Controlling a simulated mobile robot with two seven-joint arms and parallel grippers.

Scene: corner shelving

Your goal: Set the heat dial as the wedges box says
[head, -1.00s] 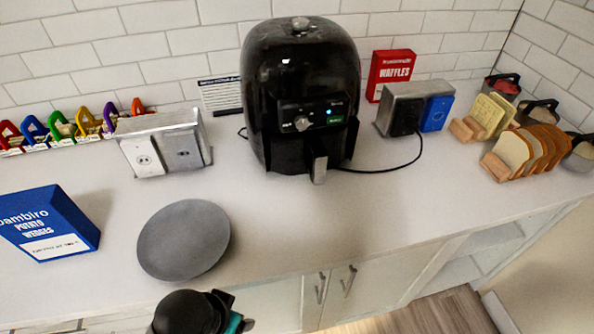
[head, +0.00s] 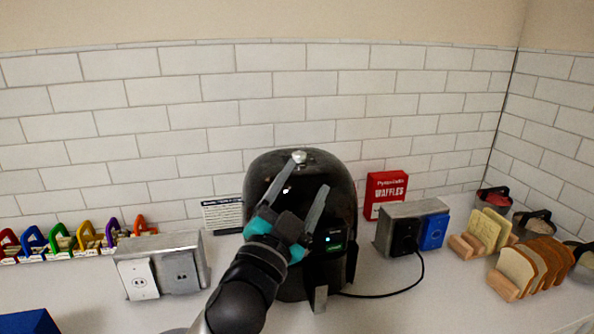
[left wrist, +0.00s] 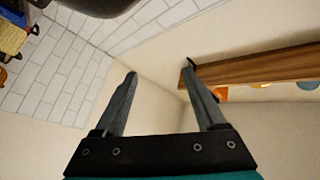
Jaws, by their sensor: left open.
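The black air fryer (head: 345,208) stands at the back of the counter. Its small lit panel (head: 334,240) shows, but the dial beside it is hidden behind my left gripper. My left gripper (head: 311,173) is raised in front of the fryer, fingers apart and pointing up, with nothing between them. In the left wrist view the open fingers (left wrist: 160,73) are empty too, against wall and shelf. The blue wedges box (head: 28,322) shows only its top edge at the lower left corner; its text is out of view. My right gripper is not in view.
A metal outlet box (head: 195,245) stands left of the fryer, another (head: 400,212) right of it with a cable. A red waffles box (head: 385,192), bread slices (head: 530,265) and colored clips (head: 62,240) stand around. A wooden shelf (left wrist: 260,66) shows in the wrist view.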

